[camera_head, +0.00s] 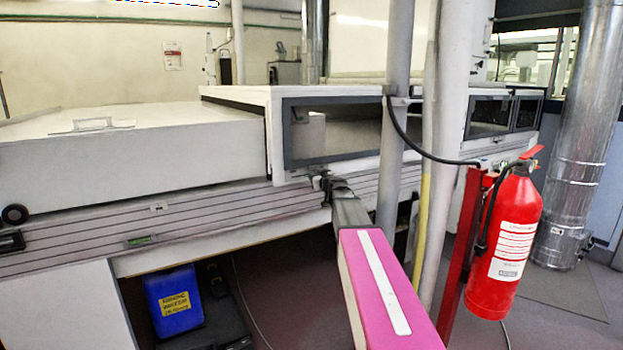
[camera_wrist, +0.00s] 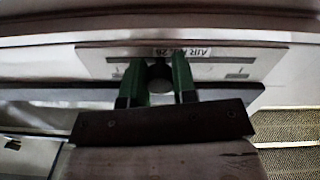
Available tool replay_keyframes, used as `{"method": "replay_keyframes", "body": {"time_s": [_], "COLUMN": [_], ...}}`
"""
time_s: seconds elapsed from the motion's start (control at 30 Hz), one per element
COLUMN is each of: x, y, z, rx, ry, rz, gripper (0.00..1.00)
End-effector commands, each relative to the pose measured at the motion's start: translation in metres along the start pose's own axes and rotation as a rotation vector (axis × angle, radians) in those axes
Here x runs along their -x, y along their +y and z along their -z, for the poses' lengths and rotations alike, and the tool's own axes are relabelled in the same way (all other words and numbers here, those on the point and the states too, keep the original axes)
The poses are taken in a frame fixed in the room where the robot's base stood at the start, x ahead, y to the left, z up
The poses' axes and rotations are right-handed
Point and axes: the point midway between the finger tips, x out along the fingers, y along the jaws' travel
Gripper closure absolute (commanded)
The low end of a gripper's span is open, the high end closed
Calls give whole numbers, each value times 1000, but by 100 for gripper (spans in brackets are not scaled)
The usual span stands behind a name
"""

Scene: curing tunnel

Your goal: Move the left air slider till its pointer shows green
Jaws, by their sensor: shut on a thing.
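In the wrist view my gripper (camera_wrist: 158,70) has its two green fingers closed on a dark round knob (camera_wrist: 160,77). The knob sits on a pale plate (camera_wrist: 100,60) with a label (camera_wrist: 182,52) that reads upside down and starts with "AIR". Dark marks lie on the plate to either side of the fingers; the pointer and any green zone cannot be made out. In the head view my gripper (camera_head: 325,182) is at the grey rail below the framed window, and my arm hides most of the slider. I cannot tell from the label whether this is the left slider.
The ribbed rail (camera_head: 225,205) runs along the white tunnel front. A grey post (camera_head: 393,130) stands just right of my arm. A red fire extinguisher (camera_head: 507,240) stands further right. A blue container (camera_head: 174,301) is under the tunnel at left.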

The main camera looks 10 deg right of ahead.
Motion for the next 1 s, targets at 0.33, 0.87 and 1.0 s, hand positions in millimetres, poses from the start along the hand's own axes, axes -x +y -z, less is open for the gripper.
{"method": "replay_keyframes", "body": {"time_s": [0.33,0.87,1.0], "x": [0,5,19], "y": [15,14,14], "z": [-2,-2,-2], "rx": [0,0,0], "ry": [-1,0,-1], "rz": [-2,-1,-2], "gripper": [100,48,48]}}
